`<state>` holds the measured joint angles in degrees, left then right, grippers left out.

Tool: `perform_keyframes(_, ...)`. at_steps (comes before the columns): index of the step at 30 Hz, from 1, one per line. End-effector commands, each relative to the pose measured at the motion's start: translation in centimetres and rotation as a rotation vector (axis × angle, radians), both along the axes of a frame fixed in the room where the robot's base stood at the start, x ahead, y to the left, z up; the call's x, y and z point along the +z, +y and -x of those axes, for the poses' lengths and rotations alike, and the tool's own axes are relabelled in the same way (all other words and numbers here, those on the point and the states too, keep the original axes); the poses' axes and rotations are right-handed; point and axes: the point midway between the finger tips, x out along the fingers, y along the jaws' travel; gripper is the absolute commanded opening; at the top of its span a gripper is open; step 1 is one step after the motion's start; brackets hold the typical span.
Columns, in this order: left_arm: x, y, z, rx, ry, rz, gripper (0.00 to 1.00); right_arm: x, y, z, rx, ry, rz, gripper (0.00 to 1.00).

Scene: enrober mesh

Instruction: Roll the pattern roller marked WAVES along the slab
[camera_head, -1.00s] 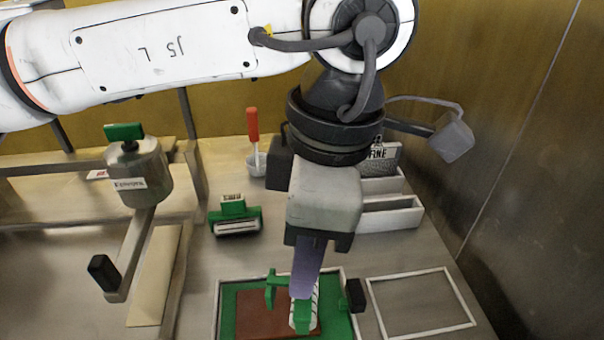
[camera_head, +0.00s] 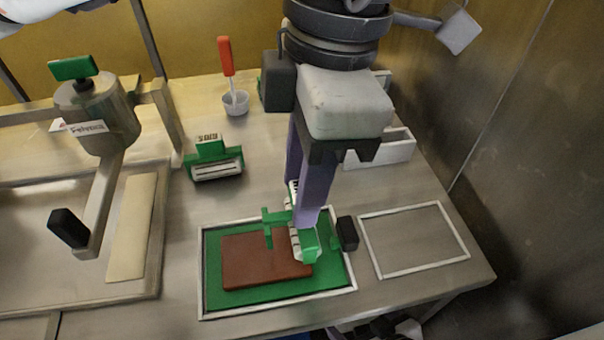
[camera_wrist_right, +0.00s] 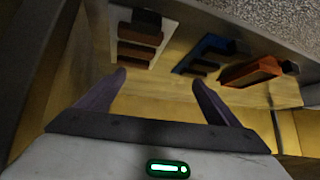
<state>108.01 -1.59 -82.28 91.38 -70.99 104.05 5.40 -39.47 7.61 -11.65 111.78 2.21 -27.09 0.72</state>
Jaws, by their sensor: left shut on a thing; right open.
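A pattern roller (camera_head: 304,245) with a white patterned drum and green frame is at the right end of the brown slab (camera_head: 255,262). My left gripper (camera_head: 308,218) is shut on this roller from above; its purple fingers hide part of it, and its marking cannot be read. The slab lies on a green mat (camera_head: 215,285) inside a pale frame. A second green-framed roller (camera_head: 214,165) stands behind the slab, with small lettering on its top. My right gripper (camera_wrist_right: 160,85) is open and empty in the right wrist view.
An empty pale frame (camera_head: 413,241) lies to the right. A white bin (camera_head: 388,150), a cup with a red-handled tool (camera_head: 228,60) and a metal pot with a crank (camera_head: 98,115) stand around. Steel walls close the right side.

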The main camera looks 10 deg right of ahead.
Motion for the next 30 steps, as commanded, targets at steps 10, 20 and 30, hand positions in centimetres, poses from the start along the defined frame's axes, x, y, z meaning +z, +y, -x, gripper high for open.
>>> perform_keyframes(10,-3.4,0.4,-0.1,0.002,-0.001,0.002,0.14,-1.6,0.9,-0.6,0.015,-0.011,-0.006,0.86)
perform_keyframes(20,-3.4,3.8,-0.1,0.002,-0.002,0.001,0.14,-2.2,1.1,-0.9,0.015,-0.022,-0.009,0.86)
perform_keyframes(30,-3.5,7.2,-0.1,0.001,-0.002,0.002,0.14,-3.3,1.1,-0.9,0.013,-0.021,-0.016,0.86)
